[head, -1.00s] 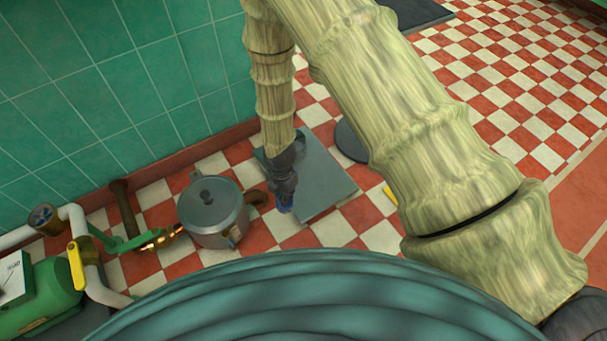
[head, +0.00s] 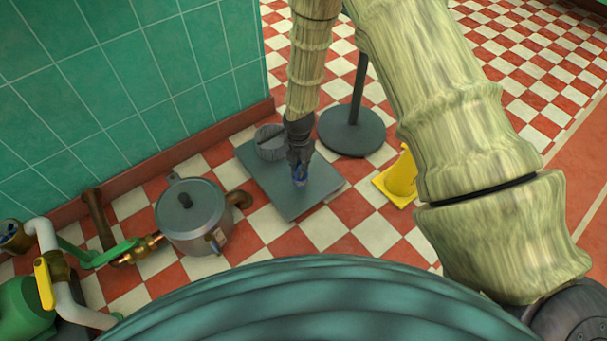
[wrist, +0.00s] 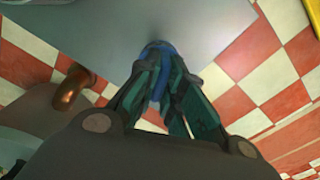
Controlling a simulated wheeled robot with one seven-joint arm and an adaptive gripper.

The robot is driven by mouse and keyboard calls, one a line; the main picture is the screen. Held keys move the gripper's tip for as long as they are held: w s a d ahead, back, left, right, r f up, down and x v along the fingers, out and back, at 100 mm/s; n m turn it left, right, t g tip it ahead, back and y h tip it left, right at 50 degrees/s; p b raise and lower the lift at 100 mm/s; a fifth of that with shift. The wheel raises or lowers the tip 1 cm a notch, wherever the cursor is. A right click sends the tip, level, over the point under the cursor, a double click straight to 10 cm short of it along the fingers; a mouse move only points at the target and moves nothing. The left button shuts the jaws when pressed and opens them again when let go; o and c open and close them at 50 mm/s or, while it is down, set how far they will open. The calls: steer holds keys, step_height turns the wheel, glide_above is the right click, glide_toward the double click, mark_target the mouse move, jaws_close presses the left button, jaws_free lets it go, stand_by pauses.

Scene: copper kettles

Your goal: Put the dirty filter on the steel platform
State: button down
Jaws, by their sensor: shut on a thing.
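The steel platform (head: 284,198) is a flat grey slab on the checkered floor, and its surface also fills the top of the wrist view (wrist: 95,22). My gripper (head: 299,178) points down over the platform's front part. In the wrist view its dark green fingers (wrist: 163,80) are closed on a small blue piece (wrist: 157,48), seemingly the dirty filter; the fingers hide most of it. I cannot tell whether the blue piece touches the platform. A round grey container (head: 269,142) stands at the platform's back left, partly behind my arm.
A lidded grey kettle (head: 190,212) with copper pipes stands left of the platform. A yellow object (head: 402,178) stands to the right. A dark round stand base (head: 350,132) is behind. Green and white piping (head: 50,245) fills the lower left.

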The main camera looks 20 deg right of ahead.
steer(key=shift+w+d+f, duration=0.15)
steer(key=shift+w+d, duration=0.3)
steer(key=shift+d, duration=0.25)
steer(key=shift+f+b, duration=1.55)
steer(key=shift+f, duration=0.1)
steer(key=shift+f, duration=0.15)
steer(key=c, duration=1.5)
jaws_free()
steer(key=shift+c, duration=0.2)
